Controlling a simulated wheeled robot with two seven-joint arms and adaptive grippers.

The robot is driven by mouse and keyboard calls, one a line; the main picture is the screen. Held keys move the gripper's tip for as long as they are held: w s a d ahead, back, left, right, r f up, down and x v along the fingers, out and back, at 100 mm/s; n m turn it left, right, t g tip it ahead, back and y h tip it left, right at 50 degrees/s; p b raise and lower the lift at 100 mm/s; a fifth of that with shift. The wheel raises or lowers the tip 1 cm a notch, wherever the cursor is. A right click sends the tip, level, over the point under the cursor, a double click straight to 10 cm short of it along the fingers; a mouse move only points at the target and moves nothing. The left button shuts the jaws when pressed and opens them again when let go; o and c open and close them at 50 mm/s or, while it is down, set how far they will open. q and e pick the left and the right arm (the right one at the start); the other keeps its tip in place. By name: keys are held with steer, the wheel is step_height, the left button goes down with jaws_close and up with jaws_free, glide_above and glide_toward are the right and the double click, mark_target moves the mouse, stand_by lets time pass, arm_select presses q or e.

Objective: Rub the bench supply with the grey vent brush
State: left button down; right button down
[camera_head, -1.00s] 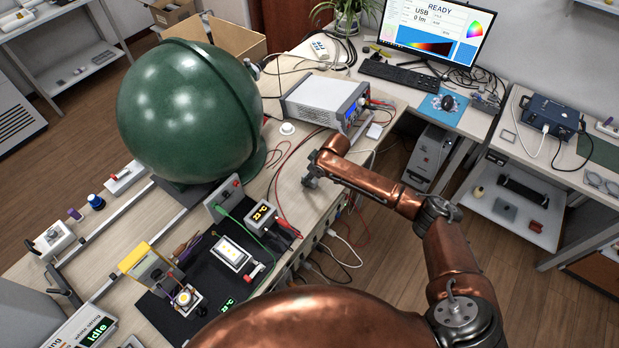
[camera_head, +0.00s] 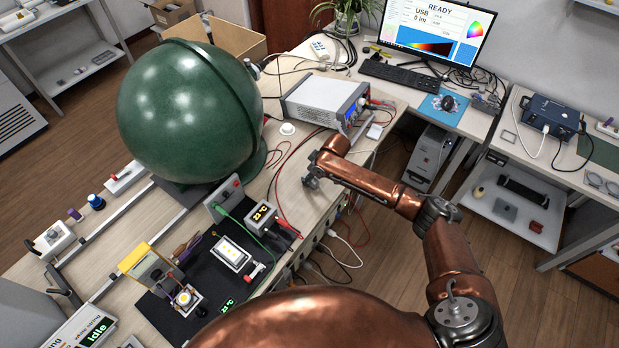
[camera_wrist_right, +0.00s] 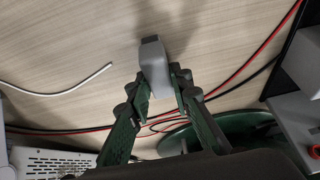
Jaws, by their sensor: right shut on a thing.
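The bench supply (camera_head: 325,100) is a pale grey box with a blue display and knobs on its front, standing on the bench behind my right gripper. A perforated pale casing, probably the same supply, shows at the lower left of the right wrist view (camera_wrist_right: 50,160). My right gripper (camera_head: 313,180) is low over the bench, in front of the supply and apart from it. In the right wrist view its green fingers are shut on the grey vent brush (camera_wrist_right: 153,66). The brush's bristles cannot be made out. My left gripper is out of view.
A large green sphere (camera_head: 185,110) stands to the left. Red and black cables (camera_head: 283,165) run across the bench beside my right gripper. The keyboard (camera_head: 403,76) and monitor are behind.

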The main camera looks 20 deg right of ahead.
step_height(320, 180, up, 6)
steer(key=p, duration=0.5)
steer(key=shift+r+p, duration=0.1)
steer(key=shift+p, duration=0.3)
